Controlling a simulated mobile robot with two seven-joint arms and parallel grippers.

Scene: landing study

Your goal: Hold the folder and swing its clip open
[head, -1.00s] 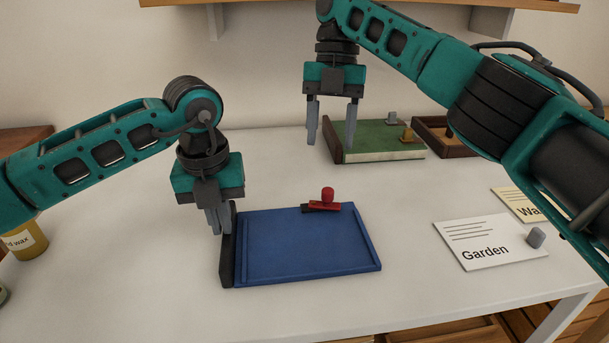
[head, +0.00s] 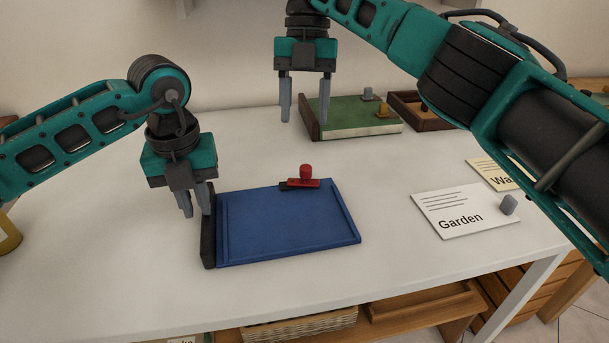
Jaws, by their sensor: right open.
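A blue folder (head: 285,225) with a dark spine (head: 208,240) along its left side lies flat on the white table. A red clip (head: 303,183) with a red knob sits at its far edge, its bar lying along that edge. My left gripper (head: 194,203) is at the far end of the spine, on its left side, with a small gap between its fingers. It looks empty; whether a fingertip touches the spine I cannot tell. My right gripper (head: 305,98) is open and empty, high up behind the clip, in front of a green folder's dark spine.
The green folder (head: 350,119) with small knobs lies at the back, beside a dark wooden tray (head: 402,112). A "Garden" card (head: 462,212) with a grey block (head: 509,204) and a yellowish card (head: 490,172) lie right. Table between folder and cards is clear.

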